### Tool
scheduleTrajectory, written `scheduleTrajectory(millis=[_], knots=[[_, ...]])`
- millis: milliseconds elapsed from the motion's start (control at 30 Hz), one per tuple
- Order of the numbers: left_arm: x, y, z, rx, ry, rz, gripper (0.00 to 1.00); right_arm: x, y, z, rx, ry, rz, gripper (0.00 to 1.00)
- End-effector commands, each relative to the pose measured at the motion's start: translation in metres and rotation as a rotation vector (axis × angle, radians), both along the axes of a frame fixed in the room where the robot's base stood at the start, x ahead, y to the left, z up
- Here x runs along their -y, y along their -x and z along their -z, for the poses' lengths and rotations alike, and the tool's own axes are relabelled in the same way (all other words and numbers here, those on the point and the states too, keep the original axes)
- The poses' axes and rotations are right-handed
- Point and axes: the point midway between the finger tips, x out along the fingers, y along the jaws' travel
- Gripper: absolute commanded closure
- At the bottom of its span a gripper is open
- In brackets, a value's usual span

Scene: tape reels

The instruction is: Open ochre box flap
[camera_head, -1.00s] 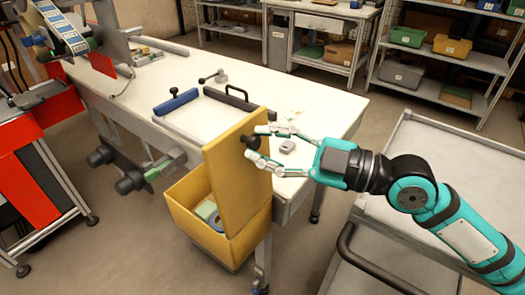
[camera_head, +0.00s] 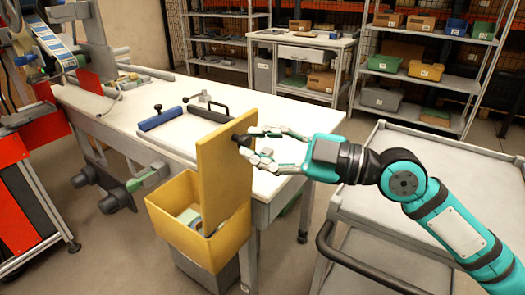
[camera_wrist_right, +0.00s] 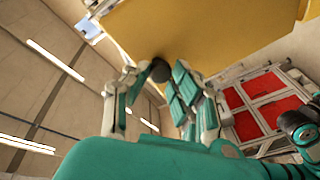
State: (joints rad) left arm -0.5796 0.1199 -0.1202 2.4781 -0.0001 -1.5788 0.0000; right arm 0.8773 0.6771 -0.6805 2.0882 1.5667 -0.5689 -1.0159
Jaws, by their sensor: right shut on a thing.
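The ochre box (camera_head: 200,235) hangs at the near end of the white table. Its flap (camera_head: 222,175) stands upright, and the box is open, with light and bluish items (camera_head: 190,217) inside. A dark round knob (camera_head: 240,140) sticks out of the flap's right face. My right gripper (camera_head: 250,145) reaches in from the right and is shut on the knob. In the right wrist view the fingers stand either side of the dark knob (camera_wrist_right: 160,70), with the ochre flap (camera_wrist_right: 210,30) filling the top. My left gripper is not in view.
The white table (camera_head: 290,150) holds a blue bar (camera_head: 170,117) and a black handle (camera_head: 207,113) behind the flap. A grey cart (camera_head: 420,185) stands under my right arm. A red machine (camera_head: 25,200) is at the left. Shelves (camera_head: 430,75) stand at the back.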

Motion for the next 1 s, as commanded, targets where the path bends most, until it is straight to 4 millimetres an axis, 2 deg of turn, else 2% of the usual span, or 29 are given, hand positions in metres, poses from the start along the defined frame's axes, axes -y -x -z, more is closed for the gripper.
scheduleTrajectory(millis=[33, 333, 367, 533, 867, 1000], knots=[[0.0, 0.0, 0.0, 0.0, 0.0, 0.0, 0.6, -0.004, 0.003, 0.013, -0.022, 0.023, -0.013, 1.0], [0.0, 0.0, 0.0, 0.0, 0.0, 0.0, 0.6, -0.004, 0.003, 0.013, -0.022, 0.023, -0.015, 1.0], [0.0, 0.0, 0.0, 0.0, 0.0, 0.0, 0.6, -0.004, 0.003, 0.013, -0.022, 0.023, -0.015, 0.74], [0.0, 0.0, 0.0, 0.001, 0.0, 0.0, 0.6, -0.004, 0.003, 0.011, -0.019, 0.021, -0.014, 0.52], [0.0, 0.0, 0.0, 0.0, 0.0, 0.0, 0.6, -0.002, 0.002, 0.007, -0.012, 0.016, -0.01, 0.51], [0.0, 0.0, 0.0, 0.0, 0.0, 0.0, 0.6, 0.008, 0.004, 0.008, -0.013, 0.015, -0.007, 0.51]])
